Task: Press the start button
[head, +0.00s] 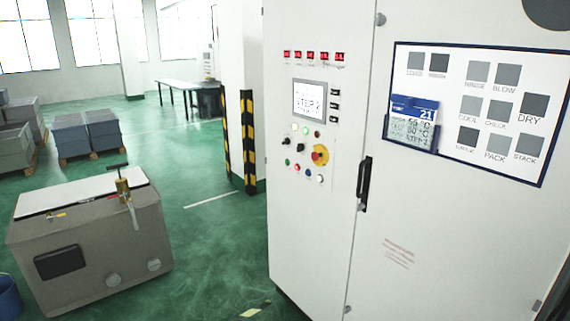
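A tall white control cabinet (310,230) stands in the middle of the head view. Button labels are too small to read, so I cannot tell which is start. My gripper is not in view.
A black door handle (364,184) is right of the panel. A board with grey squares (475,105) hangs on the right door. A grey machine box (90,245) stands at left. Striped posts (248,140) stand behind the cabinet. Green floor (215,245) between is clear.

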